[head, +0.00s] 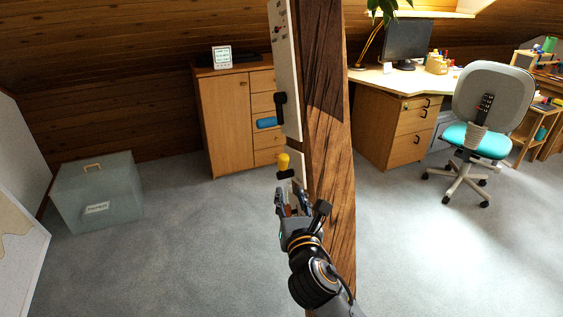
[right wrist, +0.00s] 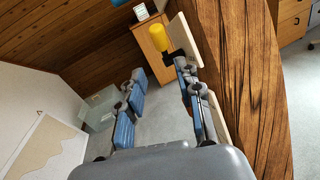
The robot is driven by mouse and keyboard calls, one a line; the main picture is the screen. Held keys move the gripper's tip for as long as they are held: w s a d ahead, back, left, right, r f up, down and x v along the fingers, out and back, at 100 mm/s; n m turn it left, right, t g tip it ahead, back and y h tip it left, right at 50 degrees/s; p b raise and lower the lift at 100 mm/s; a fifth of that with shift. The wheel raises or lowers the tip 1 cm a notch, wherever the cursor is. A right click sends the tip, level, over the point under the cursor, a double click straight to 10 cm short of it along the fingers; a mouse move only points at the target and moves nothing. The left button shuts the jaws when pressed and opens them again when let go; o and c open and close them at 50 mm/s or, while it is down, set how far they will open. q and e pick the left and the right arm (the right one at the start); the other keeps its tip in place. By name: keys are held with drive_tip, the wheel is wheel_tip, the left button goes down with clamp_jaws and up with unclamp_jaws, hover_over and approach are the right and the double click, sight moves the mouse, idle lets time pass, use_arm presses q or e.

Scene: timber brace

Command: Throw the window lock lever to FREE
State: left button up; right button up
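A light panel (head: 287,70) is fixed along the left side of a dark timber post. It carries a black lever with a blue grip (head: 266,123), which points left. Below it, a yellow grip (head: 283,162) stands upright on a dark lever; it also shows in the right wrist view (right wrist: 177,39). I cannot read which lever is the window lock, nor a FREE mark. My right gripper (head: 291,197) is just below the yellow grip. In the right wrist view its fingers (right wrist: 162,76) are apart with nothing between them, and the yellow grip is beyond the right finger. My left gripper is not in view.
The timber post (head: 331,150) stands close to the right of my right gripper. A wooden cabinet (head: 226,120) and a grey-green box (head: 98,195) stand behind on the left. A desk (head: 380,80) and an office chair (head: 493,105) are at the right. Carpet around is clear.

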sight(284, 164)
drive_tip(key=w, duration=0.9)
drive_tip(key=w+r, duration=0.1)
drive_tip(key=w, duration=0.3)
drive_tip(key=shift+w+a, duration=0.25)
drive_tip(key=shift+a, duration=0.05)
drive_tip(key=shift+c, duration=0.2)
clamp_jaws()
